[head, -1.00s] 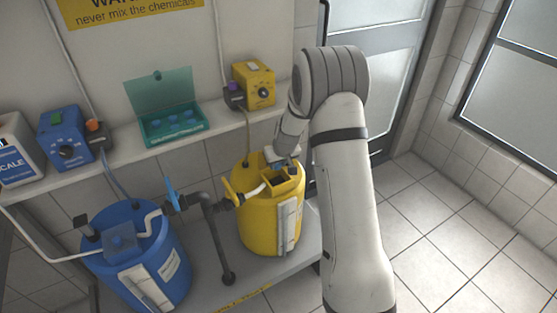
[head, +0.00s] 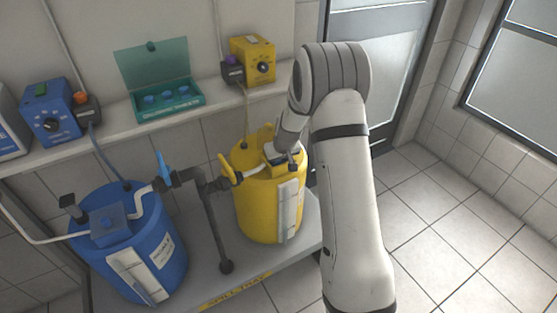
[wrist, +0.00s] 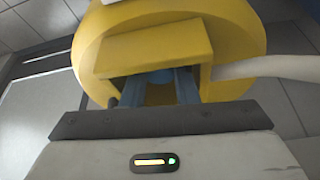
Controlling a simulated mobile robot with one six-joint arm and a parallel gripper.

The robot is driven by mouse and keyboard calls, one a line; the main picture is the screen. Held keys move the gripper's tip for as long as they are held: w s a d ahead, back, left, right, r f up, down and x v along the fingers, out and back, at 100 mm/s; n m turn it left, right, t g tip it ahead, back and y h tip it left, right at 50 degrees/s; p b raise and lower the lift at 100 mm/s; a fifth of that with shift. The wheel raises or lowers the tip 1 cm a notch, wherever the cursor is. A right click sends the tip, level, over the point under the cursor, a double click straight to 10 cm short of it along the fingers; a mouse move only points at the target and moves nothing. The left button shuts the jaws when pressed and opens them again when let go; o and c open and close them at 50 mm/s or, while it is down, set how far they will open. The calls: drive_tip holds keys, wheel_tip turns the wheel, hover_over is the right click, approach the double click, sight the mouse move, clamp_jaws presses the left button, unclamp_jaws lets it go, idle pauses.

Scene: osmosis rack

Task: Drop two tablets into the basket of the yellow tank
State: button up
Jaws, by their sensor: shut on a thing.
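The yellow tank (head: 262,215) stands upright on the lower ledge, right of the blue tank. Its yellow, box-shaped basket (wrist: 155,47) fills the top middle of the wrist view, with its opening towards me. My gripper (wrist: 165,82) reaches into that opening, shut on what looks like a blue tablet, mostly hidden between the fingers and the basket walls. In the head view my wrist covers most of the basket. An open teal tablet case (head: 165,104) on the shelf holds several blue tablets (head: 167,94).
The blue tank (head: 135,245) stands left, with a grey pipe (head: 215,225) and blue valve handle between the tanks. Yellow (head: 252,62) and blue (head: 50,112) pump boxes stand on the shelf. Tiled floor right is clear.

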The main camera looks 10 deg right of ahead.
drive_tip(key=shift+f+b, duration=0.4)
drive_tip(key=shift+b, duration=0.1)
idle(0.8)
drive_tip(key=o, duration=1)
drive_tip(key=shift+c, duration=0.5)
drive_tip(key=shift+o, duration=0.2)
drive_tip(key=shift+a+r, duration=0.1)
drive_tip(key=shift+r, duration=0.2)
drive_tip(key=shift+r+p, duration=0.4)
drive_tip(key=shift+r, duration=0.25)
drive_tip(key=shift+o, duration=0.6)
drive_tip(key=shift+w+r, duration=0.1)
drive_tip(key=shift+r, duration=0.15)
drive_tip(key=shift+r, duration=0.45)
